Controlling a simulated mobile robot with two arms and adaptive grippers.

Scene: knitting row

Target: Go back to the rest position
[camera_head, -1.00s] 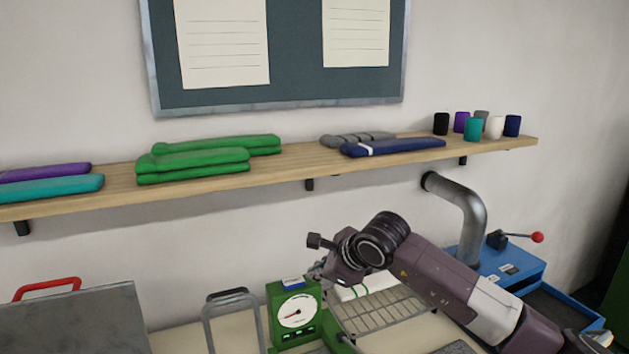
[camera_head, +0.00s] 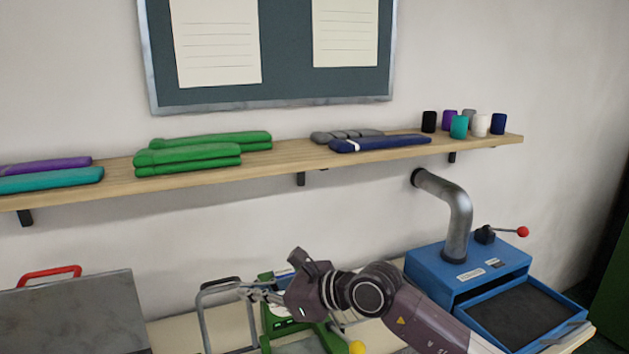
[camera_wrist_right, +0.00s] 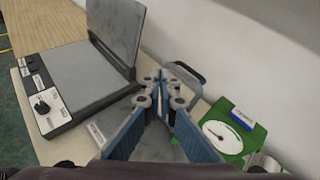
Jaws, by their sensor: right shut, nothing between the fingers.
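My right gripper (camera_head: 262,293) is low in the head view, with its arm coming in from the lower right. It points left, in front of the green dial scale (camera_head: 280,320) and near a grey metal loop frame (camera_head: 218,292). In the right wrist view, the right gripper's fingers (camera_wrist_right: 160,85) meet at the tips and hold nothing. The green scale with its white dial (camera_wrist_right: 222,136) is right of the fingers there. My left gripper is out of view.
A grey plate press (camera_wrist_right: 85,75) with a knob stands left of the fingers. A blue machine (camera_head: 470,275) with a pipe and open tray is at the right. A wooden shelf (camera_head: 290,158) above carries folded knits and several yarn cones.

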